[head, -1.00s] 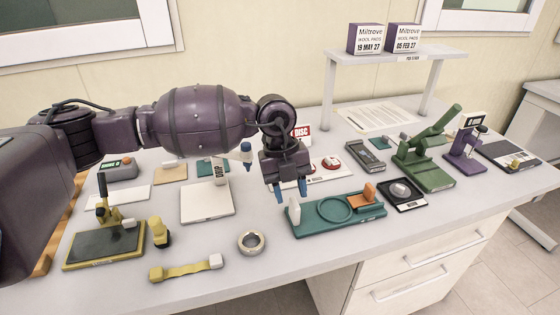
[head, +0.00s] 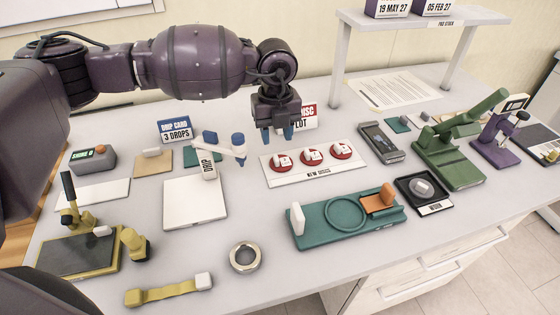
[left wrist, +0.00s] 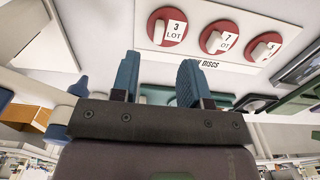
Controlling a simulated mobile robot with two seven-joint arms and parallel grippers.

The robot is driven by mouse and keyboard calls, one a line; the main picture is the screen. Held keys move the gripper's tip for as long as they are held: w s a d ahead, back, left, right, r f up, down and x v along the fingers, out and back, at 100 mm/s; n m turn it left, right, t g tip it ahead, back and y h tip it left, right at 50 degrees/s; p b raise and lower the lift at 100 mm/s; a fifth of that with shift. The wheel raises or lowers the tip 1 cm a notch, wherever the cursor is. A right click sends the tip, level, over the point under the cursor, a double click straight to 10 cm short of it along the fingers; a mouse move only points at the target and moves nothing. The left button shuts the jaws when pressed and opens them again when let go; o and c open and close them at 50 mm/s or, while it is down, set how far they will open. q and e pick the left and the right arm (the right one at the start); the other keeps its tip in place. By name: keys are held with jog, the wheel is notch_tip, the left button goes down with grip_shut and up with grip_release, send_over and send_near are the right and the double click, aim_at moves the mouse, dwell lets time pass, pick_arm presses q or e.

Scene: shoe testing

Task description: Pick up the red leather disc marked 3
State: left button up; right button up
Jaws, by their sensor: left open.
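The red disc marked 3 (left wrist: 157,32) is leftmost of three red discs in the left wrist view, with a white "3 LOT" tag on it. In the head view the leftmost disc (head: 275,162) lies on a white board (head: 318,173); its number is too small to read there. Discs tagged 7 (left wrist: 208,41) and apparently 5 (left wrist: 257,54) lie beside it. My left gripper (head: 277,136) points down, open and empty, near the board's back left side. Its blue fingers (left wrist: 159,75) are apart, and no disc is between them. My right gripper is not in view.
A red-and-white lot sign (head: 307,118) stands close behind the discs. A white dropper stand (head: 208,168) and a blue-capped piece (head: 238,143) are left of the board. A teal fixture (head: 330,232) lies in front. Bare table surrounds the metal ring (head: 244,257).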

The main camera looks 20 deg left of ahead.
aim_at(276, 156)
pick_arm(q)
jog(key=shift+w+a+f+b, duration=0.1)
jog(key=shift+f+b, duration=0.1)
jog(key=shift+f, duration=1.55)
jog(key=shift+a+f+b, duration=0.1)
jog(key=shift+f+b, duration=0.1)
jog(key=shift+f, duration=1.5)
jog(key=shift+c, duration=0.4)
grip_shut()
